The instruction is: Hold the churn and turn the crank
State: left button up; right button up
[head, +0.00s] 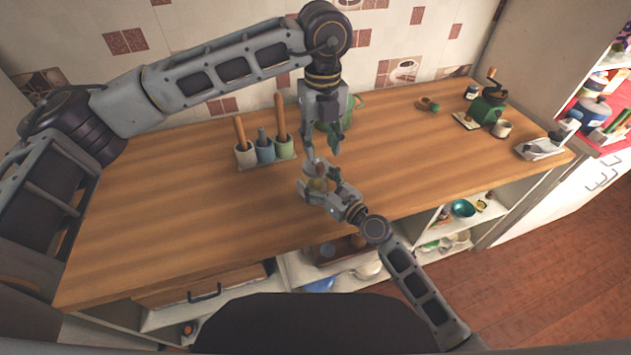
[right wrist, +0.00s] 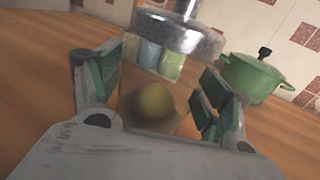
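The churn is a clear glass jar with a grey metal lid, seen close in the right wrist view (right wrist: 175,38). A yellowish lump (right wrist: 153,103) shows inside it, and a metal shaft (right wrist: 186,8) rises from the lid out of the picture. In the head view the churn (head: 318,178) is small, near the counter's front edge. My right gripper (head: 325,187) has its fingers on both sides of the jar and appears closed on it. My left gripper (head: 323,148) points down just above the churn, fingers apart and empty. The crank handle cannot be made out.
A green lidded pot (right wrist: 255,78) stands behind the churn, partly hidden by my left gripper. A rack of utensil cups (head: 265,152) stands to the left. A green grinder (head: 488,105) and small items sit at the right. The left counter is clear.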

jog(key=shift+o, duration=0.7)
jog(key=shift+s+d, duration=0.1)
jog(key=shift+s, duration=0.05)
jog(key=shift+v, duration=5.8)
